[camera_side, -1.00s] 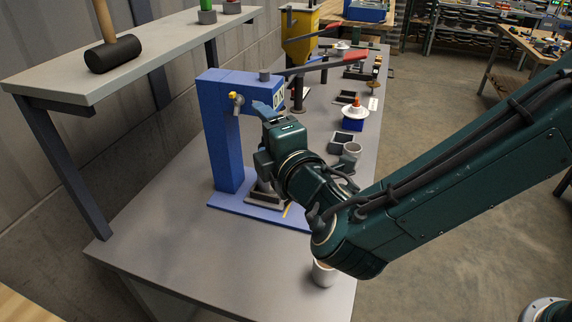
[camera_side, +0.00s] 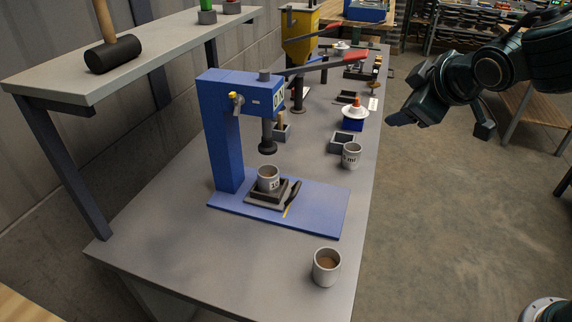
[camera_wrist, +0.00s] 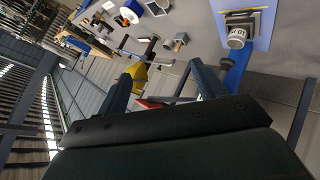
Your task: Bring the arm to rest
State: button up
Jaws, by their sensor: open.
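My gripper (camera_side: 402,98) hangs open and empty off the right edge of the bench, over the floor. Its two fingers (camera_wrist: 163,82) are spread apart in the wrist view, with nothing between them. The blue press (camera_side: 228,135) stands on the bench, well left of the gripper.
A cup with brown contents (camera_side: 326,268) stands at the bench's front right. Open floor (camera_side: 450,210) lies right of the bench.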

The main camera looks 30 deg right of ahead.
jog(key=s+d+m+g+y, duration=0.1)
jog(key=s+d+m+g, duration=0.1)
jog(key=s, duration=0.9)
jog(key=s+d+f+m+g+y, duration=0.1)
jog(key=s+d+m, duration=0.3)
jog(key=s, duration=0.8)
jog(key=shift+s+g+y, duration=0.15)
jog(key=shift+g+y, duration=0.25)
jog(key=shift+g, duration=0.2)
jog(key=shift+d+f, duration=0.1)
